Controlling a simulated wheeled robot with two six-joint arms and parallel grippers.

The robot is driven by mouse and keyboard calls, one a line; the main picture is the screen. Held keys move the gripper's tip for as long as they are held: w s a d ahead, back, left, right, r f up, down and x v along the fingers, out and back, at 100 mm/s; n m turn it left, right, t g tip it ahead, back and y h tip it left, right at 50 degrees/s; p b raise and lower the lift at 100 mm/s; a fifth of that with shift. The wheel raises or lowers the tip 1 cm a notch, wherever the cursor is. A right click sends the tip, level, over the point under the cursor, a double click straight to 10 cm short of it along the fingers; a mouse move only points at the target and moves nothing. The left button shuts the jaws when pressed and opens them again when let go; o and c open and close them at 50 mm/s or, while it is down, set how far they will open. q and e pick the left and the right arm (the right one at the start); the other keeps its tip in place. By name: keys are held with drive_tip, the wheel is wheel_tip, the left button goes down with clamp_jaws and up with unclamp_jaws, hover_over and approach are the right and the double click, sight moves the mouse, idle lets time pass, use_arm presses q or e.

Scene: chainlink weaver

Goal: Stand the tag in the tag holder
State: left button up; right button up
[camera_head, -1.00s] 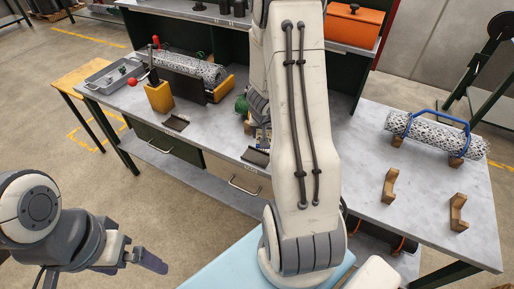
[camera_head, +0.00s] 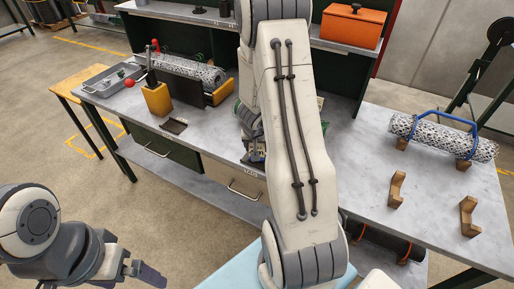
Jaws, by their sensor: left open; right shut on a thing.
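My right arm comes down through the middle of the view and hides much of the bench behind it. My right gripper (camera_head: 254,149) shows only in part, low over the bench's front edge to the left of the arm. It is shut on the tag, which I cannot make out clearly. The tag holder, a small dark stand above a lettered label on the bench edge, is mostly hidden at the gripper; I cannot tell whether the tag touches it. My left gripper (camera_head: 148,271) is open and empty at the lower left, away from the bench.
A second roll with a blue handle (camera_head: 440,138) lies right, behind two wooden cradles (camera_head: 397,190). An orange box (camera_head: 352,26) is on the shelf.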

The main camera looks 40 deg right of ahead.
drive_tip(key=o, duration=1.3)
drive_tip(key=shift+f, duration=0.1)
drive_tip(key=shift+p+v, duration=4.3)
drive_tip(key=shift+v, duration=1.9)
drive_tip(key=shift+w, duration=0.1)
